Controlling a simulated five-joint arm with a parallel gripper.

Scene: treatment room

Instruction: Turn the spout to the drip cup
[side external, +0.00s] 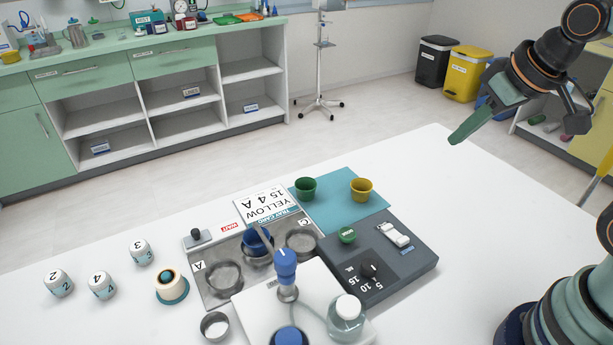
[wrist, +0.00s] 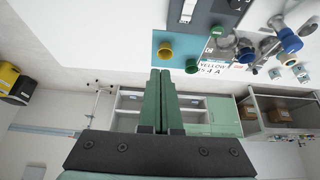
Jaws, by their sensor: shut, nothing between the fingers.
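A white pump unit (side external: 255,302) stands at the front of the table in the side view. A blue knob (side external: 285,262) tops its metal stem, and a slim metal spout (side external: 265,238) seems to point back-left over the blue cup in the middle holder. A small open metal cup (side external: 215,326), perhaps the drip cup, stands left of the pump unit. My gripper (side external: 455,140) is high at the right, far from the pump, its green fingers together and empty. In the wrist view my gripper (wrist: 160,74) is also shut, with the blue knob (wrist: 291,42) at the upper right.
A metal tray (side external: 212,298) has ring holders, with A and C labelled. A card (side external: 268,203) reads YELLOW 15 4 A. Green (side external: 305,189) and yellow (side external: 361,190) cups stand on a teal mat (side external: 335,212). A clear bottle (side external: 346,320) stands beside the pump. The table's right side is clear.

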